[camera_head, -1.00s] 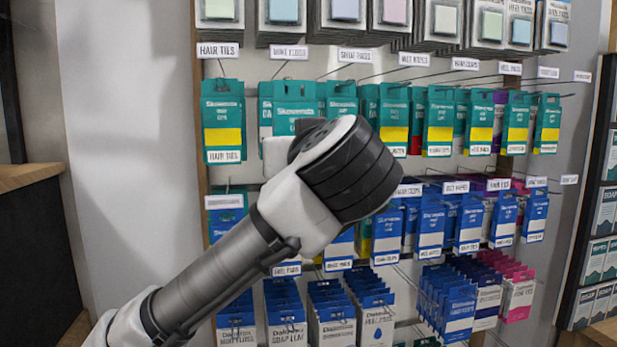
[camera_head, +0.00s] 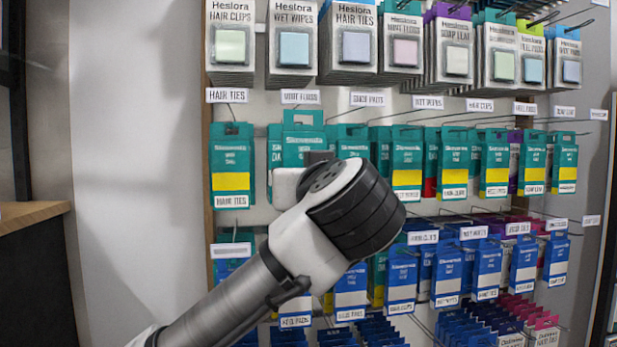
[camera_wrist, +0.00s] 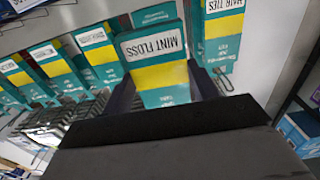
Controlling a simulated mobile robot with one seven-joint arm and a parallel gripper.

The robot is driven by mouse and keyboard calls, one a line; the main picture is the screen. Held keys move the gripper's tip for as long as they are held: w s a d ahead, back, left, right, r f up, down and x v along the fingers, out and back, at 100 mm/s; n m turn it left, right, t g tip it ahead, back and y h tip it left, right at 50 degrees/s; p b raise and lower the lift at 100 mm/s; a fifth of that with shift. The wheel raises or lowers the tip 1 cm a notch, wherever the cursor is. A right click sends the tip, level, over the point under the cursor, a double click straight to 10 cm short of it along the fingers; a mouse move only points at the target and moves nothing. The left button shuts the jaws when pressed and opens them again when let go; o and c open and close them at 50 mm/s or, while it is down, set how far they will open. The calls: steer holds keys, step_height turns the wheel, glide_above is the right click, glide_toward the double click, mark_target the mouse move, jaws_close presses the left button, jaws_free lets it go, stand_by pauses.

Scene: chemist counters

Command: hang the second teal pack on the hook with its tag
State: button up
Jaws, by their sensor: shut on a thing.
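My gripper (camera_wrist: 163,88) is shut on a teal pack with a yellow band and a white MINT FLOSS label (camera_wrist: 152,47). In the head view the top of this held pack (camera_head: 302,132) shows above my wrist, in front of other teal packs. The rest of it and my fingertips are hidden behind my wrist there. The MINT FLOSS tag (camera_head: 300,97) is above it, on the second hook from the left in the teal row. I cannot tell whether the pack's hole is around the hook.
HAIR TIES packs (camera_head: 231,165) hang close on the left. More teal packs (camera_head: 407,165) hang close on the right. Packs with pale square items (camera_head: 345,45) hang above, blue packs (camera_head: 402,275) below. Bare wall (camera_head: 135,150) is at the left.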

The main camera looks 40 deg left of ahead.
steer(key=p+x, duration=0.2)
steer(key=x, duration=0.8)
steer(key=shift+f, duration=0.45)
stand_by(0.4)
stand_by(0.6)
steer(key=o, duration=1.1)
steer(key=shift+d, duration=0.1)
steer(key=shift+c, duration=0.2)
